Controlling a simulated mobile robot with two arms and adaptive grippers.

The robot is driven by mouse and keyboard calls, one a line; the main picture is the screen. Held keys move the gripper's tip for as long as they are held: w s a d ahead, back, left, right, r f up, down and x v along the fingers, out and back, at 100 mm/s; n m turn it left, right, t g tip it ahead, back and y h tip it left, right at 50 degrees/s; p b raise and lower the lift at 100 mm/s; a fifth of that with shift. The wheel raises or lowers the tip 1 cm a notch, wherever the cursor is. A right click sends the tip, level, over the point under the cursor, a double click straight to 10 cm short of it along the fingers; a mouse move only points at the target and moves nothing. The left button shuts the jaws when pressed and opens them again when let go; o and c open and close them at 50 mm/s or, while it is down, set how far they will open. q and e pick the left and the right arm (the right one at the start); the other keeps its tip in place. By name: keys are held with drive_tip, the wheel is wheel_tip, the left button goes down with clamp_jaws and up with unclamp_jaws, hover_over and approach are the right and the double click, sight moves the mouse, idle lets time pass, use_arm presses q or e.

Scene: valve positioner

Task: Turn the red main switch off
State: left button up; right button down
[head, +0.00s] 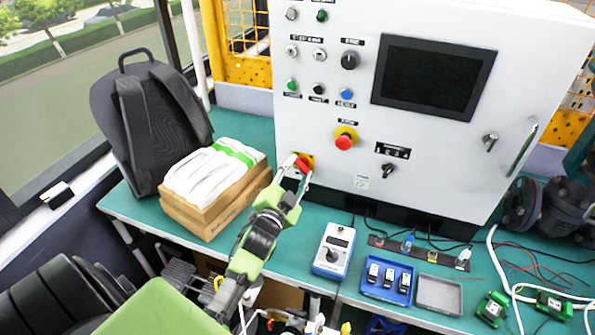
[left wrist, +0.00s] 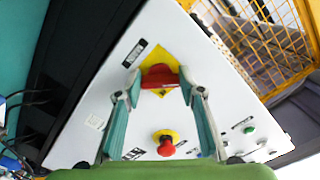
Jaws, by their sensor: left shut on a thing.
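The red main switch (head: 302,164) sits on a yellow plate at the lower left of the white control cabinet's front. In the left wrist view the red switch handle (left wrist: 160,77) lies across the picture on its yellow plate. My left gripper (head: 295,172) is at the switch, with its fingertips on both sides of the handle and shut on it. The left wrist view shows the two green fingers (left wrist: 161,88) at the handle's two ends. The switch's position label is too small to read. I do not see my right gripper.
A red emergency stop button (head: 344,142) on a yellow ring is close to the switch. A cardboard box with white packs (head: 212,175) and a black backpack (head: 150,120) stand left of the cabinet. A blue-and-white meter (head: 335,250) and a blue tray (head: 387,280) are on the green bench.

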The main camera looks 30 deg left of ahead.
use_arm(q)
drive_tip(key=o, duration=1.1)
drive_tip(key=shift+s, duration=0.1)
drive_tip(key=v, duration=1.1)
drive_tip(key=shift+s+f, duration=0.1)
drive_tip(key=shift+s, duration=0.3)
